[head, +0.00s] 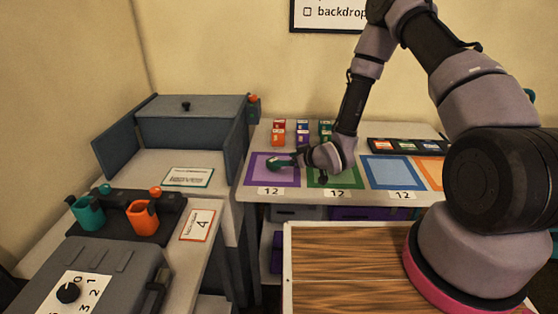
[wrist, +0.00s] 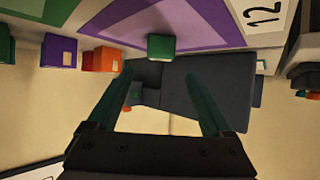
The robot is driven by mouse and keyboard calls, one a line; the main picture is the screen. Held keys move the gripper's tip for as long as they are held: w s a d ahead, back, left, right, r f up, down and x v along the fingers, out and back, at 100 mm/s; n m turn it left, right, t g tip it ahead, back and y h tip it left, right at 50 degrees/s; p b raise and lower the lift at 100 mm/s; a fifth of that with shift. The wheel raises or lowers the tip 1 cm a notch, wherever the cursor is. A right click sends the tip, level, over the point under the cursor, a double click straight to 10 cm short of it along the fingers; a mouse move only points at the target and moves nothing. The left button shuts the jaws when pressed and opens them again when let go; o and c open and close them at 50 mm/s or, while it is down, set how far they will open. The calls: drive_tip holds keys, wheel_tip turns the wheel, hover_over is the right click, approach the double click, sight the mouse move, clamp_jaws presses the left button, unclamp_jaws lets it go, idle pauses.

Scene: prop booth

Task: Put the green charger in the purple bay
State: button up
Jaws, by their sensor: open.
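The green charger (wrist: 161,47) is a small green block at the purple bay (wrist: 186,16), over its edge in the wrist view. The purple bay also shows in the head view (head: 257,177), a purple-bordered square labelled 12. My gripper (head: 281,163) is over the purple bay in the head view, where its teal fingers make the charger hard to make out. In the wrist view my gripper (wrist: 160,82) is open with nothing between its fingers. The charger is just beyond the fingertips, apart from both.
Orange (head: 278,133), purple (head: 302,133) and green (head: 325,127) blocks stand behind the bays. A green bay (head: 317,178) and a blue bay (head: 391,171) lie to the right. A grey open-fronted cabinet (head: 190,128) stands at left. A wooden-topped surface (head: 340,265) is in front.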

drive_tip(key=d+r+m+h, duration=0.3)
drive_tip(key=d+r, duration=0.6)
drive_tip(key=r, duration=0.4)
drive_tip(key=d+r+m+h, duration=0.2)
drive_tip(key=d+r+h, duration=0.2)
drive_tip(key=d+r, duration=0.8)
drive_tip(key=s+d+r+m+g, duration=0.1)
drive_tip(key=s+d+r+m, duration=0.25)
drive_tip(key=s+r, duration=0.9)
drive_tip(key=s+a+r+m+g, duration=0.1)
drive_tip(key=s+r+m, duration=0.3)
drive_tip(key=s, duration=0.9)
wheel_tip(320, 180, up, 3)
drive_tip(key=shift+r+y, duration=0.2)
drive_tip(key=shift+y, duration=0.2)
drive_tip(key=shift+s, duration=0.1)
